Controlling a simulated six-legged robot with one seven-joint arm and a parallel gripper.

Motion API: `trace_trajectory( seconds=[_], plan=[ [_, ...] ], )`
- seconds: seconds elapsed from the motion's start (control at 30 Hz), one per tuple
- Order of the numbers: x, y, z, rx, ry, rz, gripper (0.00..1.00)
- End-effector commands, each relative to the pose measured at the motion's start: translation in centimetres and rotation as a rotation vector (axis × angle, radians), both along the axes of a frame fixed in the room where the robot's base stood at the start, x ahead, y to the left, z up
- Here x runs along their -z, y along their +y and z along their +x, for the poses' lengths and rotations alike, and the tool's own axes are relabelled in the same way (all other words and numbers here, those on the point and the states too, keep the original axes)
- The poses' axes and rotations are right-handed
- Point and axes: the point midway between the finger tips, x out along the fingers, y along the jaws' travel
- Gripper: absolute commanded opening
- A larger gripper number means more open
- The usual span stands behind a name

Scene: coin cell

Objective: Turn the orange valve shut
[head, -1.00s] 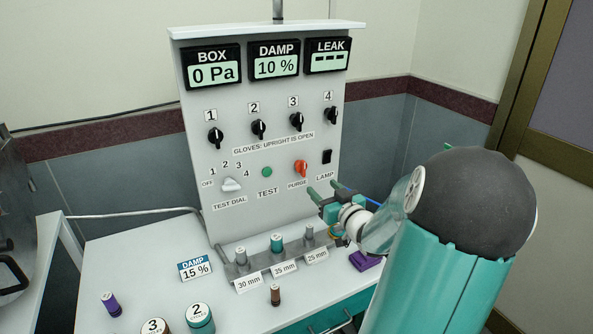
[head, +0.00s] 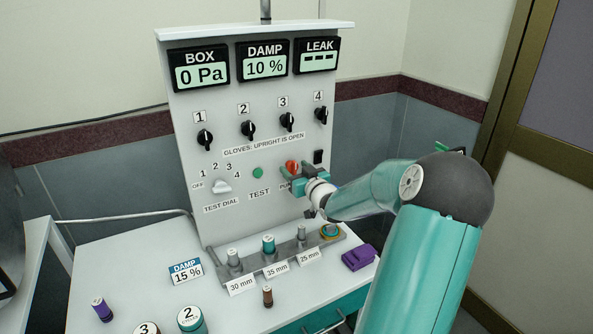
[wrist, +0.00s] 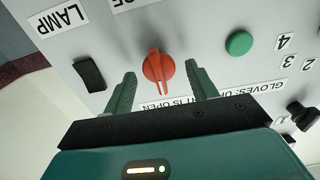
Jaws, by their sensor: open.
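The orange valve (head: 292,167) is a small knob on the white panel, above the partly hidden PURGE label. In the wrist view the orange valve (wrist: 157,68) sits between my two green fingers, with its pointer ridge running roughly up and down the picture. My gripper (wrist: 160,85) is open, one finger on each side of the knob, with a gap visible on both sides. In the head view my gripper (head: 298,176) is at the panel and covers the lower part of the valve.
The black LAMP switch (head: 318,157) is right of the valve and the green TEST button (head: 258,172) left. Black glove knobs (head: 287,121) are above. A grey rack (head: 262,268) with several cylinders stands below. A purple block (head: 359,257) lies at the table's right.

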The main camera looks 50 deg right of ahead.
Motion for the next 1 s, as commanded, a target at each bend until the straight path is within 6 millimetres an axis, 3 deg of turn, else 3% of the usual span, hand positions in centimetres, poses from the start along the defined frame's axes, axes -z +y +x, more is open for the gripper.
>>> trace_trajectory(
  seconds=[0.03, 0.27, 0.67, 1.0],
  plan=[
    [0.00, 0.00, -0.02, 0.000, 0.000, 0.000, 0.57],
    [0.00, -0.02, -0.05, 0.000, 0.000, 0.000, 0.14],
    [-0.03, 0.07, -0.01, 0.000, 0.017, -0.054, 0.14],
    [0.00, 0.28, 0.10, -0.002, 0.086, -0.271, 0.14]
  ],
)
